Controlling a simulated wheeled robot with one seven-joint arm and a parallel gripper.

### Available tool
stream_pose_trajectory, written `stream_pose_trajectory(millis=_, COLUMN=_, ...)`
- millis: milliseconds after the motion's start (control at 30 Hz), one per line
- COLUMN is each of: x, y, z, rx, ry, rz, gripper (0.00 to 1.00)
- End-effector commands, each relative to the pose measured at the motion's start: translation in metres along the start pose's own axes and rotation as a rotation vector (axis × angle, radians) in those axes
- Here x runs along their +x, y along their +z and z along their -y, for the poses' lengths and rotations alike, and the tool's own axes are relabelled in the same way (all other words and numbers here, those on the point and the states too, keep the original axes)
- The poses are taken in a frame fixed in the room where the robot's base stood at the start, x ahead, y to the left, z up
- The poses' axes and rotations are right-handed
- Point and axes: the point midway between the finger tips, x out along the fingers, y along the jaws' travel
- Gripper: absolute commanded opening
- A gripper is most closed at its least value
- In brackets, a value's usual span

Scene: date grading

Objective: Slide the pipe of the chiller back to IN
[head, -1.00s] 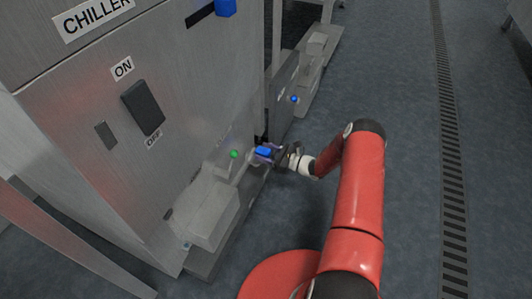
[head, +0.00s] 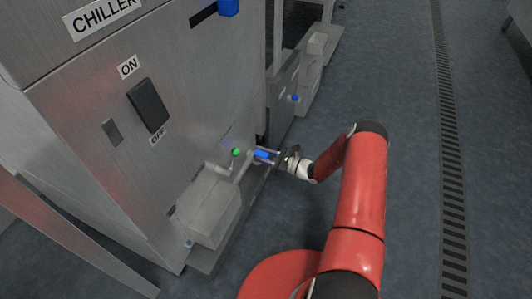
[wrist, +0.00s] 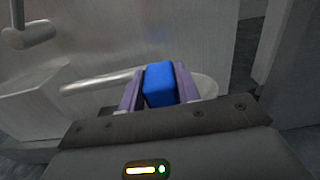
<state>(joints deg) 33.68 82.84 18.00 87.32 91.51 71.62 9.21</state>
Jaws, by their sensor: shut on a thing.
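The chiller (head: 75,110) is a grey metal cabinet at the left of the head view. Its pipe (head: 242,165) is a short metal tube low on the front, seen in the wrist view as a pale rod (wrist: 95,82) running left from my gripper. The pipe has a blue block-shaped grip (head: 262,155); in the wrist view the blue grip (wrist: 159,84) sits between the purple fingers. My gripper (head: 266,155) is shut on this blue grip, close to the cabinet front. A small green dot (head: 236,152) is just left of it. No IN mark is readable.
A grey box (head: 208,208) stands on a low ledge by the cabinet, left of my gripper. An ON/OFF switch (head: 148,105) and a blue knob (head: 228,7) are higher on the panel. The floor (head: 400,90) to the right is clear.

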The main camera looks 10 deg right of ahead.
Motion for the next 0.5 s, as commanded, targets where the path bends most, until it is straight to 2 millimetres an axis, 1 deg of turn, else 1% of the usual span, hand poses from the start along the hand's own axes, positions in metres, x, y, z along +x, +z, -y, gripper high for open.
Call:
stream_pose_trajectory(millis=100, x=-0.001, y=0.004, z=-0.023, rx=0.007, ry=-0.001, rz=0.002, gripper=0.00)
stream_pose_trajectory(millis=300, x=0.000, y=0.005, z=-0.070, rx=0.007, ry=0.000, rz=0.002, gripper=0.00)
stream_pose_trajectory(millis=400, x=0.000, y=0.003, z=-0.089, rx=0.006, ry=0.000, rz=0.000, gripper=0.00)
stream_pose_trajectory(millis=500, x=0.000, y=0.003, z=-0.104, rx=0.005, ry=0.000, rz=0.001, gripper=0.00)
